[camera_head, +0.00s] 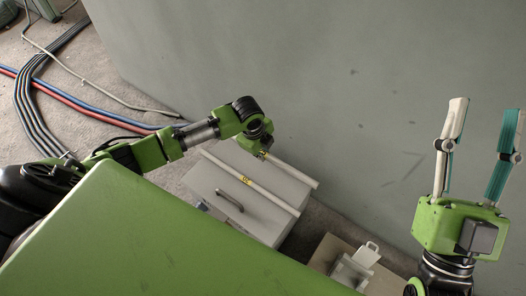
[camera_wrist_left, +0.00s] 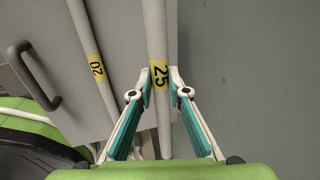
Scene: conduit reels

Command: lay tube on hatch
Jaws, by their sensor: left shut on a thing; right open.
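The hatch (camera_head: 256,209) is a pale grey box top with a dark handle (camera_head: 230,200), left of the picture's middle at the wall. My left gripper (camera_head: 262,155) is over its far side. In the left wrist view that gripper (camera_wrist_left: 160,85) is shut on a white tube (camera_wrist_left: 155,35) at its yellow "25" band. This tube also shows in the head view (camera_head: 298,174); I cannot tell whether it touches the hatch. A second white tube (camera_head: 262,189) with a yellow "20" band lies across the hatch. My right gripper (camera_head: 487,106) is open, empty and raised at the right.
A large grey wall (camera_head: 330,80) rises behind the hatch. Blue, red and dark cables (camera_head: 30,95) run along the floor at the left. A brown board (camera_head: 325,255) with a small whitish holder (camera_head: 350,272) stands low, right of the hatch.

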